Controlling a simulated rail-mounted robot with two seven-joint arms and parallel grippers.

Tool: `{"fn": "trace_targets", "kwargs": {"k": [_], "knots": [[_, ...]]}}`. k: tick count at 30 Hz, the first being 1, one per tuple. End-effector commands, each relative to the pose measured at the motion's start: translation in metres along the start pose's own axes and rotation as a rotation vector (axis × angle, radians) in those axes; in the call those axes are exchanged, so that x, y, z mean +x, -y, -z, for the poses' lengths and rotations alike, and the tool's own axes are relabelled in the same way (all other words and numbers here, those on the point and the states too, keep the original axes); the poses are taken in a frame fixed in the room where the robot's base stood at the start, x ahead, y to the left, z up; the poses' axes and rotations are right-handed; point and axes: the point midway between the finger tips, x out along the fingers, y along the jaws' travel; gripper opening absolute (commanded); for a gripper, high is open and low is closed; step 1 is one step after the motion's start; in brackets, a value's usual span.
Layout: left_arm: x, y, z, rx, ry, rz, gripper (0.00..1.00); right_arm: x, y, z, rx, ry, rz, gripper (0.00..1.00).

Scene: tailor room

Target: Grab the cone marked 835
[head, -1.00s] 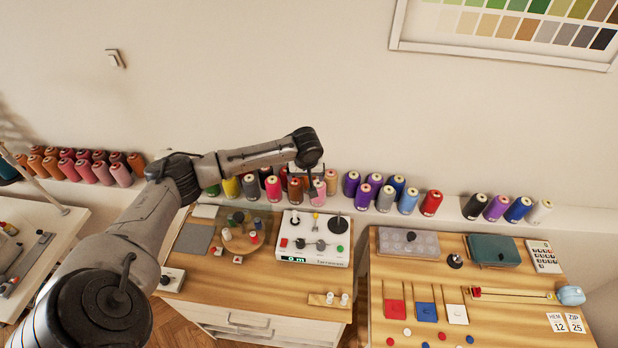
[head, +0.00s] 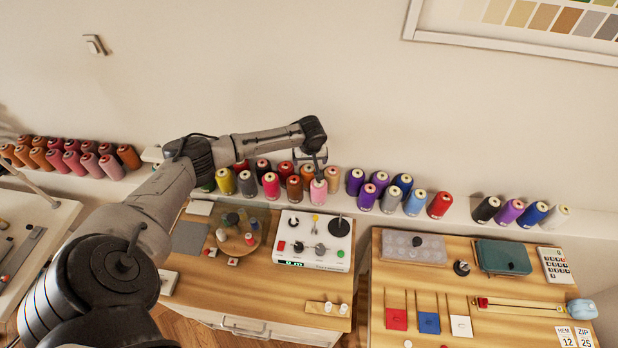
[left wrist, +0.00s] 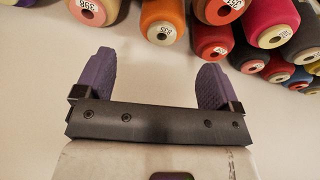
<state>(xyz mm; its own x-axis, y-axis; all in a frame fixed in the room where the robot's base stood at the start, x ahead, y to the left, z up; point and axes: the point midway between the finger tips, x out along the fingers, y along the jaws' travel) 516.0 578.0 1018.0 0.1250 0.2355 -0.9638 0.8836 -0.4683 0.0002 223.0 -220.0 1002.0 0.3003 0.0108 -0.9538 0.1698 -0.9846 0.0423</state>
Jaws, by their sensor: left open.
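In the left wrist view an orange-brown cone (left wrist: 163,16) carries a small upside-down label that seems to read 835. It appears to be the orange-brown cone (head: 294,189) in the front row on the wall ledge in the head view. My left gripper (head: 319,160) is open and empty, over or near the pink cone (head: 318,194); depth is hard to judge. In the left wrist view my gripper's purple-padded fingers (left wrist: 155,80) are spread, with bare wall between them and the orange-brown cone beyond. My right gripper is out of view.
A pink cone marked 398 (left wrist: 90,10), a red cone (left wrist: 211,42) and a magenta cone (left wrist: 272,20) stand close around it. The ledge holds several more cones. Below is a wooden cabinet with a white control box (head: 313,242); a second table (head: 400,275) is at right.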

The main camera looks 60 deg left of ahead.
Motion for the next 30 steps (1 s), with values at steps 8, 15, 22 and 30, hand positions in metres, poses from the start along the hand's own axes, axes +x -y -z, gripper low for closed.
{"fn": "trace_targets", "kwargs": {"k": [8, 15, 22, 30], "knots": [[0.014, 0.000, -0.001, 0.002, 0.000, 0.000, 0.89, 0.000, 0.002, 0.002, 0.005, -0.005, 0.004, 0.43], [0.046, 0.002, -0.002, 0.001, 0.000, 0.001, 0.89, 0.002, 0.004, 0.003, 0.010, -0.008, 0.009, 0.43], [0.060, 0.002, -0.001, 0.001, -0.001, 0.000, 0.89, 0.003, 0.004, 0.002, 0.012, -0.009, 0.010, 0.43], [0.061, 0.002, -0.001, 0.001, -0.001, 0.000, 0.85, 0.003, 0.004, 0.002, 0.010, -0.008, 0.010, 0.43]]}}
